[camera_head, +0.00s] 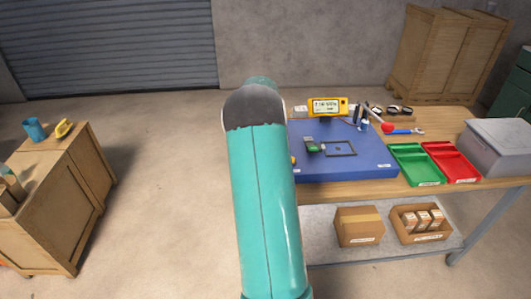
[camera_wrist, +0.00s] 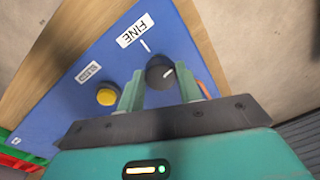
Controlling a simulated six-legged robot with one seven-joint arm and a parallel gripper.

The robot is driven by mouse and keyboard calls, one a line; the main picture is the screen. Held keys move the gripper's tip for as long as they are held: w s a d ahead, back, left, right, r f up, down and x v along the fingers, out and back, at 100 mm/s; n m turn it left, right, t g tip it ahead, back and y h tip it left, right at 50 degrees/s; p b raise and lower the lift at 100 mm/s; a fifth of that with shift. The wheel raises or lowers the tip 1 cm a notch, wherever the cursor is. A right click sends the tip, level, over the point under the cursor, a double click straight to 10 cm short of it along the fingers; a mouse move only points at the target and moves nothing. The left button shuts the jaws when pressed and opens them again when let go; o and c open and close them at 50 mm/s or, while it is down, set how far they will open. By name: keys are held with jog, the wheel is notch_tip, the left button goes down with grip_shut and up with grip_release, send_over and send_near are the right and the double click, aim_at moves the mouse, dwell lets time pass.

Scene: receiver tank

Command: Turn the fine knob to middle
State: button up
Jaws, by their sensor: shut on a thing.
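The fine knob (camera_wrist: 159,72) is dark and round with a white pointer line, in the wrist view. It stands on the blue panel (camera_wrist: 60,107) below the white label reading FINE (camera_wrist: 138,30). A white tick line runs from the label toward the knob. The pointer lies on the knob's right side, out of line with the tick. My gripper (camera_wrist: 161,90) is shut on the knob, a pale green finger on each side. In the head view my arm hides the knob and my gripper; the blue panel (camera_head: 345,172) shows right of the arm.
A yellow button (camera_wrist: 107,97) sits left of the knob, near my left finger. Something orange shows behind the right finger. In the head view a yellow meter (camera_head: 327,107), a green tray (camera_head: 416,164), a red tray (camera_head: 452,162) and a grey box (camera_head: 497,147) occupy the bench.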

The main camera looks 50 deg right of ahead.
jog(key=n, duration=0.4)
jog(key=shift+n, duration=0.3)
jog(key=n, duration=0.3)
jog(key=shift+d+n, duration=0.1)
jog(key=shift+n, duration=0.3)
jog(key=n, duration=0.4)
jog(key=shift+n, duration=1.6)
jog(key=o, duration=1)
